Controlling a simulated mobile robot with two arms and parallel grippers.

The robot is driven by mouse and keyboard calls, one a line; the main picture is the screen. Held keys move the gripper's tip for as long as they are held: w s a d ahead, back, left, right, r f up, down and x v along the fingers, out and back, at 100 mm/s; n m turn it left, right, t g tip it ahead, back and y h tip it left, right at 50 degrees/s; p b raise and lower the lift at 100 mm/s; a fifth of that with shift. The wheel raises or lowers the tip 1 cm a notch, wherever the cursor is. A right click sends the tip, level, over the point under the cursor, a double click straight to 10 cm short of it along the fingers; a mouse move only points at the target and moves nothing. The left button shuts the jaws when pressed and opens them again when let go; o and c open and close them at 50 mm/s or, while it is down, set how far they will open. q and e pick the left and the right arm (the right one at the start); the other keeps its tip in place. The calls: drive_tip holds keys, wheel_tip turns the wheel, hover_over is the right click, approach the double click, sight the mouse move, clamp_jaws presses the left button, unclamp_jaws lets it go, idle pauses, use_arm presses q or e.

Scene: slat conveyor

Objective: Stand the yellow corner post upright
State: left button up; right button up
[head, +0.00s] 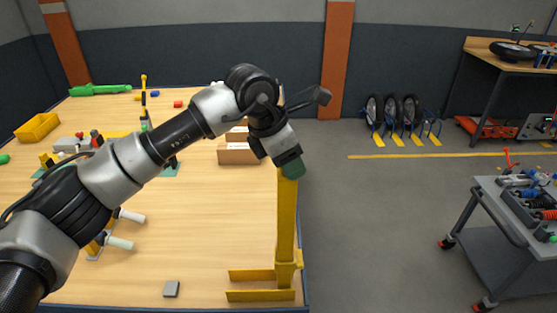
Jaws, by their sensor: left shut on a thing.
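The yellow corner post (286,222) looks upright at the right edge of the wooden table (210,230). Its foot, with two flat yellow bars pointing left, is low, near the table's front right corner. I cannot tell for sure whether the foot bears fully on the tabletop. My left gripper (291,168) reaches over from the left and is shut on the top end of the post. The fingers hide that top end. My right gripper is not in view.
Cardboard boxes (239,154) lie behind the post. A small grey block (171,289) lies left of its foot. A yellow bin (37,128) and several tools are on the table's left. A grey cart (515,190) stands right, with open floor between.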

use_arm(q)
drive_tip(key=shift+s+d+f, duration=0.15)
drive_tip(key=shift+s+f, duration=0.05)
drive_tip(key=shift+f, duration=0.25)
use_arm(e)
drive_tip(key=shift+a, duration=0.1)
use_arm(q)
drive_tip(key=o, duration=1)
drive_tip(key=shift+o, duration=1.2)
drive_tip(key=shift+w+d, duration=0.1)
drive_tip(key=shift+d, duration=0.35)
drive_tip(key=shift+r, duration=0.2)
drive_tip(key=shift+a+r, duration=0.15)
drive_tip(key=shift+a, duration=0.15)
drive_tip(key=w+b+v, duration=0.1)
drive_tip(key=b+v, duration=0.2)
drive_tip(key=v, duration=0.7)
drive_tip(key=shift+s+d+r+b, duration=0.2)
drive_tip(key=shift+s+b, duration=0.1)
drive_tip(key=shift+s, duration=0.15)
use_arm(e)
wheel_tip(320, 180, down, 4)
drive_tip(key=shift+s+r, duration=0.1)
